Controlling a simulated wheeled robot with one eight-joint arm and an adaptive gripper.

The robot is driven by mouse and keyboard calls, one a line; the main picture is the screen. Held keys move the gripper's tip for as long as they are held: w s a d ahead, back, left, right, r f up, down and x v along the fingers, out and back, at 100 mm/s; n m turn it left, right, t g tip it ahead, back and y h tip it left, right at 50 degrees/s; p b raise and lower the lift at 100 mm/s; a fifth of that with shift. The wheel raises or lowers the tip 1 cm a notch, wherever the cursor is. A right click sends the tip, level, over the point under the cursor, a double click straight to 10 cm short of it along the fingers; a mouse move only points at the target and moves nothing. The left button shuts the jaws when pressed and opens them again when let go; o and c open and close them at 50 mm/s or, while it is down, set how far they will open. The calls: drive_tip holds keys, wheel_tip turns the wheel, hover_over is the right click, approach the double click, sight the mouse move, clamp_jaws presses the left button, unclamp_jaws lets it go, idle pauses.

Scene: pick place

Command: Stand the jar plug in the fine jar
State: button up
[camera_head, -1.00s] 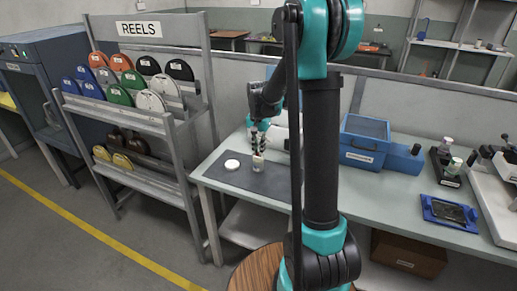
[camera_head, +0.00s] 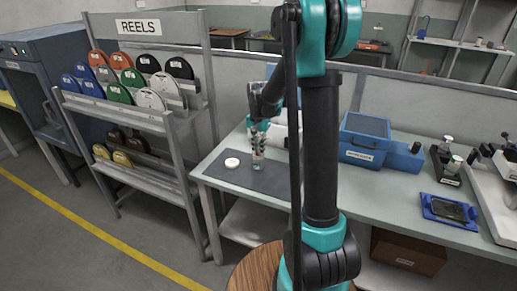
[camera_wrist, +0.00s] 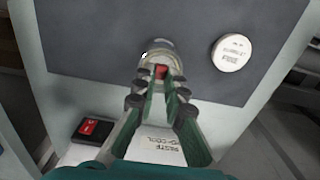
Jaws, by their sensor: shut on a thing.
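My gripper (camera_wrist: 160,98) is shut on a small red-topped piece (camera_wrist: 161,71), which I take for the jar plug. In the wrist view it lies between the fingertips, in front of the clear round jar (camera_wrist: 166,48). In the head view my gripper (camera_head: 258,145) points down over the fine jar (camera_head: 258,166), a small clear vessel on the dark mat (camera_head: 270,182). The fingertips hide part of the plug and of the jar mouth. I cannot tell how deep the plug sits in the jar.
A round white lid with print (camera_head: 232,163) lies on the mat left of the jar. A blue box (camera_head: 364,141) stands on the bench to the right. In the wrist view a black and red item (camera_wrist: 92,130) and a white labelled box (camera_wrist: 150,146) lie nearby.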

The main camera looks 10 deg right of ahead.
drive_tip(key=o, duration=0.8)
drive_tip(key=c, duration=0.4)
drive_tip(key=shift+o, duration=0.2)
drive_tip(key=shift+r, duration=0.2)
drive_tip(key=shift+r, duration=3.4)
